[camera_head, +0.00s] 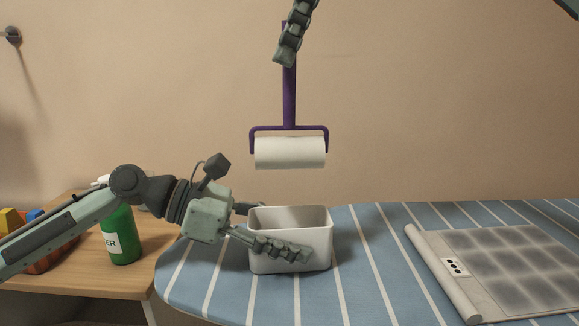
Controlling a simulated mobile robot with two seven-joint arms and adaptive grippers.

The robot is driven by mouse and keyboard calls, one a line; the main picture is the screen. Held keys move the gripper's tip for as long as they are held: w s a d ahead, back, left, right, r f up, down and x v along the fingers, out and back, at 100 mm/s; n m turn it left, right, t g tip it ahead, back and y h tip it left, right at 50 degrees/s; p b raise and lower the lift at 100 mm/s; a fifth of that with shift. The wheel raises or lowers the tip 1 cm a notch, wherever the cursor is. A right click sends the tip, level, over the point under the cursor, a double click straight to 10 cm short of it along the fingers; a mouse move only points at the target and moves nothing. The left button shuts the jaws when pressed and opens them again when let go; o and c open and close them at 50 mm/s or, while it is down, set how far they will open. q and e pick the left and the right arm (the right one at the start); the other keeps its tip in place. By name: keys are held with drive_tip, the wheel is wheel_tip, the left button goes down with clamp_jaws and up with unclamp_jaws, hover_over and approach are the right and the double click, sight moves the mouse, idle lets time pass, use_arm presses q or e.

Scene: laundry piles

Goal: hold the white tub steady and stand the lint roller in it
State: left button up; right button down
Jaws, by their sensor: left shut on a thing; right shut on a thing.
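The white tub (318,222) stands upright on the blue striped ironing board, its open top facing up. My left gripper (272,232) is shut on the tub from the left, one finger along its front wall and the other behind its far left side. The lint roller (290,153) has a purple handle and frame and a white roll. It hangs upright, roll down, in the air above the tub and apart from it. My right gripper (287,48) is shut on the purple handle at the top edge of the view; most of this gripper is out of frame.
A wooden side table (85,268) at left holds a green bottle (122,235) and a container with coloured pieces (50,258). A grey quilted mat (500,262) with a rolled edge lies at right. The ironing board (375,275) between tub and mat is clear.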

sight(290, 126)
drive_tip(key=shift+f, duration=7.15)
drive_tip(key=shift+f, duration=0.5)
drive_tip(key=c, duration=1.3)
unclamp_jaws()
drive_tip(key=shift+c, duration=0.2)
drive_tip(key=shift+r, duration=0.1)
drive_tip(key=shift+r, duration=3.4)
